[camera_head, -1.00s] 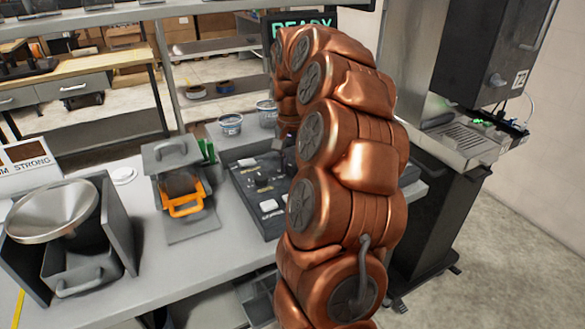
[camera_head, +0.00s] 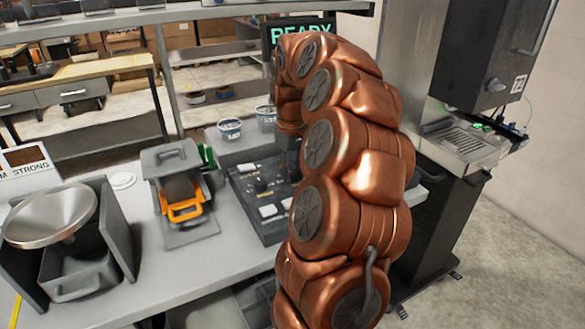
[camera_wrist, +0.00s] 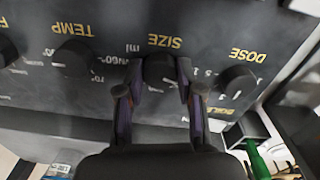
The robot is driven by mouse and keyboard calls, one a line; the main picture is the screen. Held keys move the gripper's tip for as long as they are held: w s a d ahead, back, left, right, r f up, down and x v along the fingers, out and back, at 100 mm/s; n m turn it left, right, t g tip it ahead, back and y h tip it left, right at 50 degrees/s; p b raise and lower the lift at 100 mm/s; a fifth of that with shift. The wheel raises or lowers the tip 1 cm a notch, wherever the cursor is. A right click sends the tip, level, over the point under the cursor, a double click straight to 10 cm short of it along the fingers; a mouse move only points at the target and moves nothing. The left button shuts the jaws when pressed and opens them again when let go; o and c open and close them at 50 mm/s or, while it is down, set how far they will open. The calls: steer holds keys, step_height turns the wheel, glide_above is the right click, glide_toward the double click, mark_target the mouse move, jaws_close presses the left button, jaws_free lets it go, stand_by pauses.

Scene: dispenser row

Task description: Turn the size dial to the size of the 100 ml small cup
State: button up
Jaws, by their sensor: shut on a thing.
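In the wrist view the black control panel (camera_wrist: 110,20) is seen upside down, with gold lettering. The black SIZE dial (camera_wrist: 160,69) sits under its label at top centre. My gripper (camera_wrist: 160,80) is shut on this dial, one finger on each side. Which size the dial points to cannot be read. In the head view the panel (camera_head: 246,205) lies on the bench, partly behind my copper arm; my gripper is hidden there.
The TEMP dial (camera_wrist: 74,57) and DOSE dial (camera_wrist: 238,80) flank the SIZE dial closely. In the head view two small labelled tubs (camera_head: 230,129) stand behind the panel. A READY screen (camera_head: 298,30) is behind.

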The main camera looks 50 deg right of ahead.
mark_target(292, 172)
steer(key=shift+w+n+p, duration=0.1)
steer(key=shift+n+p, duration=0.2)
steer(key=shift+n, duration=1.2)
steer(key=o, duration=1.2)
steer(key=shift+c, duration=0.2)
steer(key=shift+r, duration=0.1)
step_height(292, 172, up, 12)
steer(key=shift+a, duration=0.15)
